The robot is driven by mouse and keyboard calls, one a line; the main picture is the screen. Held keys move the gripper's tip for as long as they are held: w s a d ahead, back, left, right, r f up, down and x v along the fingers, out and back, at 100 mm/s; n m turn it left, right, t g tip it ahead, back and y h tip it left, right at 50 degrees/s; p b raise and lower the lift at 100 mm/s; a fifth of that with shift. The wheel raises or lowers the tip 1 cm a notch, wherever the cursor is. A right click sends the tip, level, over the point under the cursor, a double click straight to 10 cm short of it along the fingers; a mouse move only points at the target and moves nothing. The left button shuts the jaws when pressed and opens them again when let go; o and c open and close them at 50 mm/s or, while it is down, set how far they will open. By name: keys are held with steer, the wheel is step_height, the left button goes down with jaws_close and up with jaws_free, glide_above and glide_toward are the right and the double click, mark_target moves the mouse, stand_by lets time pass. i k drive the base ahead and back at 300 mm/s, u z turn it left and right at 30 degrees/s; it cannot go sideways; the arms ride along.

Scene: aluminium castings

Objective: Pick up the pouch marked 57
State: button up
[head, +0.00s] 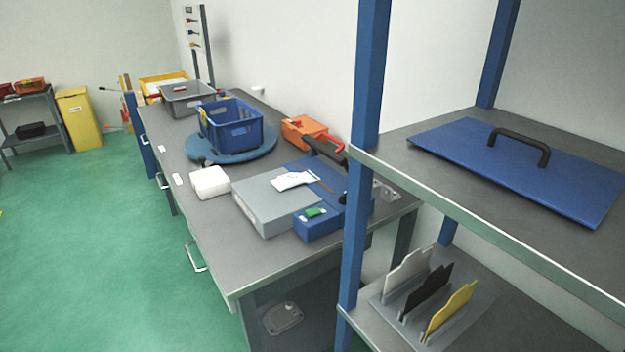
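No marking 57 is legible in the head view, so I cannot tell which thing is the pouch. A flat white item (293,181), perhaps a pouch or paper, lies on top of the grey box (272,210) on the workbench. Flat upright pieces stand in a slotted holder on the lower shelf at the right: a white one (406,273), a black one (428,291) and a yellow one (450,311). I cannot tell whether these are pouches. My gripper is not in view.
The workbench (205,222) also holds a blue basket (232,130) on a blue disc, a grey bin (187,98), an orange box (303,130) and a blue box (318,226). A blue shelf post (362,130) stands in front. The green floor at left is clear.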

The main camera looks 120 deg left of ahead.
mark_target(292, 178)
steer(key=k, duration=0.2)
steer(key=u, duration=3.45)
steer(key=k, duration=0.4)
steer(key=u, duration=2.05)
